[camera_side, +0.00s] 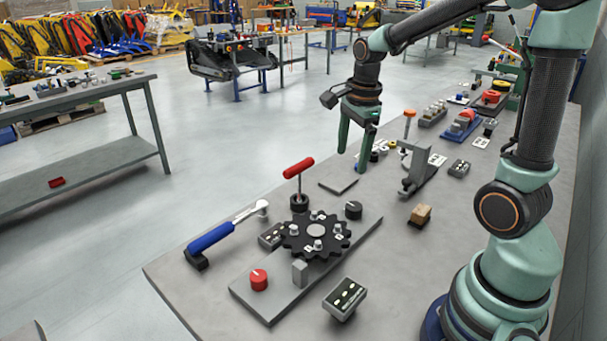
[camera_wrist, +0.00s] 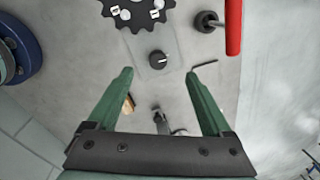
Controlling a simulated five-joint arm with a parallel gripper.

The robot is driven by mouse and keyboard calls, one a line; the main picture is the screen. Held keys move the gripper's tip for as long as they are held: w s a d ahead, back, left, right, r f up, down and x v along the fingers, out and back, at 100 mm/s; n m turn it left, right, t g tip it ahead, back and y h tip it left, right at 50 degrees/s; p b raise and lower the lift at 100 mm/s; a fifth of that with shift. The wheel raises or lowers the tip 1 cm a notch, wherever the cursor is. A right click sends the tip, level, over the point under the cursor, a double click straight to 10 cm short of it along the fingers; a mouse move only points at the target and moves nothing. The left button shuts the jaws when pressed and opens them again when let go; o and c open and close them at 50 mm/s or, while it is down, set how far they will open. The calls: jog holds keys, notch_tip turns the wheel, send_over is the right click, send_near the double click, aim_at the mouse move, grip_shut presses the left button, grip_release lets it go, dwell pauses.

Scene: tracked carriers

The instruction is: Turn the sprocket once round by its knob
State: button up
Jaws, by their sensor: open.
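The sprocket (camera_side: 316,237) is a black toothed disc with a pale hub and several short metal posts, lying on a grey base plate (camera_side: 250,299). Its near edge also shows at the top of the wrist view (camera_wrist: 138,12). I cannot tell which post is its knob. A separate black knob (camera_side: 353,210) with a white mark sits on the plate beside the disc; it also shows in the wrist view (camera_wrist: 158,60). My gripper (camera_side: 352,160) is open, empty and pointing down, above the bench beyond the sprocket. Its fingers (camera_wrist: 161,74) are apart from everything.
A red-handled lever (camera_side: 298,168) stands close behind the sprocket. A red knob (camera_side: 259,279) and grey block (camera_side: 300,272) rise from the plate. A blue-handled wrench (camera_side: 222,232) lies left. A clamp (camera_side: 418,165) and wooden block (camera_side: 420,214) stand right.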

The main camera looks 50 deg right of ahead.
aim_at(353, 206)
jog(key=d+f+m, duration=0.1)
jog(key=f+m, duration=0.1)
jog(key=f, duration=0.3)
jog(key=d+f+m+g, duration=0.1)
jog(key=f+m, duration=0.1)
jog(key=f, duration=0.3)
jog(key=d+f+m, duration=0.2)
jog(key=f+m, duration=0.1)
jog(key=f, duration=0.3)
jog(key=shift+w, duration=0.35)
grip_shut()
